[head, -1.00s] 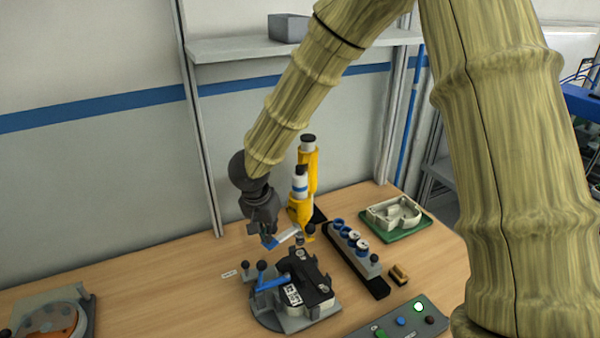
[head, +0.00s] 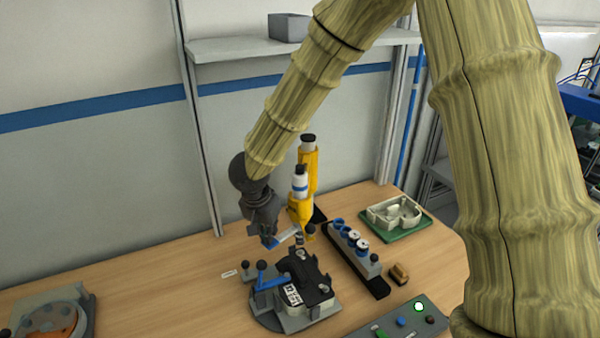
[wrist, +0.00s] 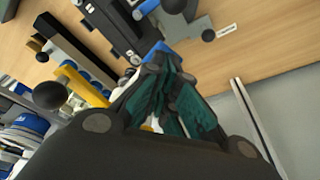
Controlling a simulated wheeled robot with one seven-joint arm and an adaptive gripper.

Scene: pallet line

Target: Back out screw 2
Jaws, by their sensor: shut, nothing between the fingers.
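A dark part in a grey clamping fixture (head: 265,318) stands on the bench, with a blue lever (head: 272,284) across its left side. Screw 2 cannot be made out in either view. My gripper (head: 271,242) is above and behind the fixture, apart from it. In the wrist view my gripper's green-padded fingers (wrist: 158,68) are together with nothing held, and something blue shows just beyond their tips. A yellow and white power screwdriver (head: 300,202) stands upright just right of my gripper.
A black rack (head: 377,287) with blue-and-white round pieces stands right of the fixture. Behind it is a green tray (head: 412,231) with a pale housing. Another fixture (head: 88,309) is at left; bench between is clear.

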